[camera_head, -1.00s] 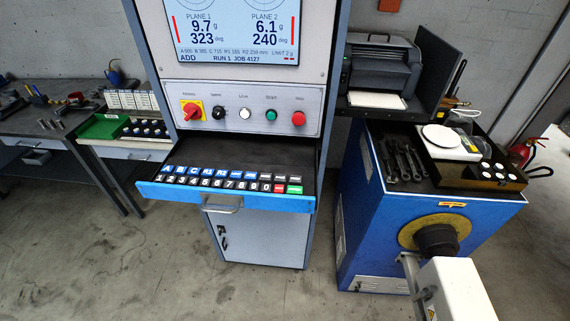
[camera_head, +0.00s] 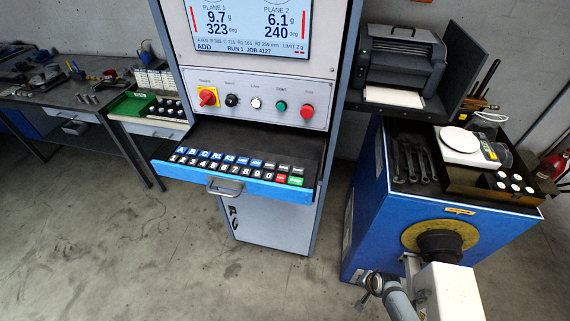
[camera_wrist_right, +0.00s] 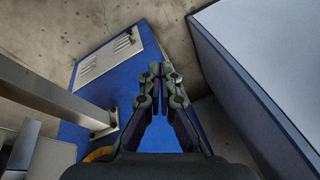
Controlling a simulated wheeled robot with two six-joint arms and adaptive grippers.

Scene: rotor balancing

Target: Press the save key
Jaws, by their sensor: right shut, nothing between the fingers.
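The keyboard drawer (camera_head: 230,187) of the grey cabinet is pulled out, with rows of blue, black and grey keys. A red key (camera_head: 281,179) and a green key (camera_head: 296,181) sit at its front right end. The key labels are too small to tell which key is save. My right gripper (camera_wrist_right: 160,69) is shut and empty in the right wrist view, with its fingertips together. In the head view my right arm (camera_head: 395,297) is low, right of the drawer and well apart from the keys. My left gripper is out of view.
Above the drawer, the screen (camera_head: 250,25) shows plane readings over a row of knobs and buttons (camera_head: 256,103). A blue cabinet (camera_head: 372,215) with wrenches, a scale and a tray stands right of it. Left is a workbench (camera_head: 60,100). Floor before the drawer is clear.

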